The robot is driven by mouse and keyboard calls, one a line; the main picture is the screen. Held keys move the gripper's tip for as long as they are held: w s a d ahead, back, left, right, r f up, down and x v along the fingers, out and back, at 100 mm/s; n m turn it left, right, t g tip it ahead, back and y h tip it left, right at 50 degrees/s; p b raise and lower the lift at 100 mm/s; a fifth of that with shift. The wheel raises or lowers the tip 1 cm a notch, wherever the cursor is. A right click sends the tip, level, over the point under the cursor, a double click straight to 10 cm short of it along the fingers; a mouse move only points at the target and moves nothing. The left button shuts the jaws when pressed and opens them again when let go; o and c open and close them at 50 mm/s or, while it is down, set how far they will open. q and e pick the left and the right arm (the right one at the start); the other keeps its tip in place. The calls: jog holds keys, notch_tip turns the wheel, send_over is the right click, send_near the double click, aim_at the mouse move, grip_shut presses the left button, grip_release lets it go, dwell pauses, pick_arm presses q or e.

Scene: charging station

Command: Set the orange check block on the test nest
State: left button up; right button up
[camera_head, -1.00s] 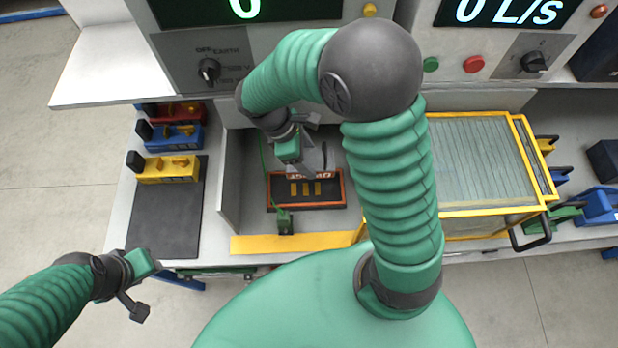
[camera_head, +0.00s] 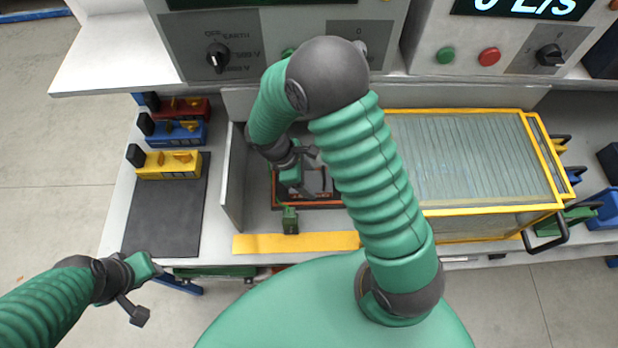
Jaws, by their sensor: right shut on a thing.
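My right gripper (camera_head: 310,176) reaches down into the bay in the middle of the bench and is low over the test nest. The nest is a dark plate with an orange rim (camera_head: 275,190), partly covered by my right arm and gripper. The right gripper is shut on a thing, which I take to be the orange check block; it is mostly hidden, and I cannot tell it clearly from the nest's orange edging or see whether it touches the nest. My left gripper (camera_head: 146,290) is open and empty in front of the bench, at the lower left.
A small green part (camera_head: 290,220) stands in front of the nest. A yellow strip (camera_head: 295,243) edges the bay. A clear yellow-framed cover (camera_head: 475,160) stands to the right.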

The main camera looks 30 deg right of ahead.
jog(key=shift+a, duration=0.25)
jog(key=o, duration=1.4)
jog(key=shift+d, duration=0.1)
jog(key=o, duration=0.4)
jog(key=shift+d+f, duration=0.1)
jog(key=shift+d, duration=0.3)
jog(key=shift+o, duration=0.2)
jog(key=shift+d, duration=0.15)
jog(key=shift+a+r, duration=0.25)
jog(key=v, duration=1.2)
jog(key=s+m+t+y, duration=0.4)
jog(key=s+m+t, duration=0.1)
jog(key=m, duration=0.6)
jog(key=shift+s+a+f+m+p, duration=0.25)
jog(key=shift+s+f+m+p, duration=0.1)
jog(key=shift+s, duration=0.5)
